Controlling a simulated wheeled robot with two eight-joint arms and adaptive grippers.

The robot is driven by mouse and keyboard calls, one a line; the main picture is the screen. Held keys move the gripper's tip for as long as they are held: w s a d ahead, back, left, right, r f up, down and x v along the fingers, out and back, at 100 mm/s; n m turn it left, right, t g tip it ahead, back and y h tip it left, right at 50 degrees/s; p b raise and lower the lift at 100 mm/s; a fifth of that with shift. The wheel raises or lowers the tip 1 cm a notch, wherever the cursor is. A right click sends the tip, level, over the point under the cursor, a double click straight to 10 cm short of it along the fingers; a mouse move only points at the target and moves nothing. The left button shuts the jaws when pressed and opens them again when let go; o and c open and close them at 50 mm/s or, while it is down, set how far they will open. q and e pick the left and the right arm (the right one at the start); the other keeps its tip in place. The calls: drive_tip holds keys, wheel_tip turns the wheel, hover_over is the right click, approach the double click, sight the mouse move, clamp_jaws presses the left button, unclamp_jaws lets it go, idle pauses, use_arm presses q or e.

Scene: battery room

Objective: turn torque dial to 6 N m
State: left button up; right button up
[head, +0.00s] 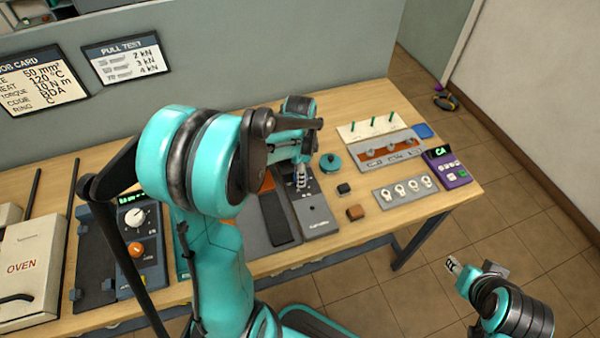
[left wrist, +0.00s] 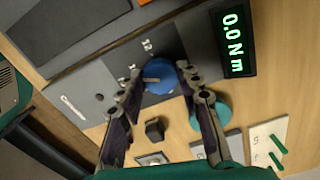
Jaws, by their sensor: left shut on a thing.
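The torque dial (left wrist: 158,76) is a blue round knob with a pale pointer bar in the left wrist view. It sits on a dark grey torque unit (head: 318,215) with scale marks around it. The unit's display (left wrist: 234,40) reads 0.0 N m in green. My left gripper (left wrist: 157,80) has its two fingers on either side of the dial and is shut on it. In the head view my left arm and hand hide the dial. My right gripper (head: 468,272) is away from the table at lower right, and its jaws are not clear.
Near the unit are a round teal piece (head: 331,163), a small black block (head: 344,189) and a brown block (head: 355,212). A rack with green pegs (head: 374,126) and a purple meter (head: 448,168) stand further right.

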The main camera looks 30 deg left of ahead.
use_arm(q)
drive_tip(key=n, duration=1.1)
drive_tip(key=shift+n, duration=0.4)
drive_tip(key=n, duration=0.6)
drive_tip(key=shift+d, duration=0.1)
drive_tip(key=n, duration=0.5)
drive_tip(key=shift+n, duration=0.4)
drive_tip(key=o, duration=1.2)
drive_tip(key=shift+c, duration=0.2)
drive_tip(key=shift+p, duration=0.3)
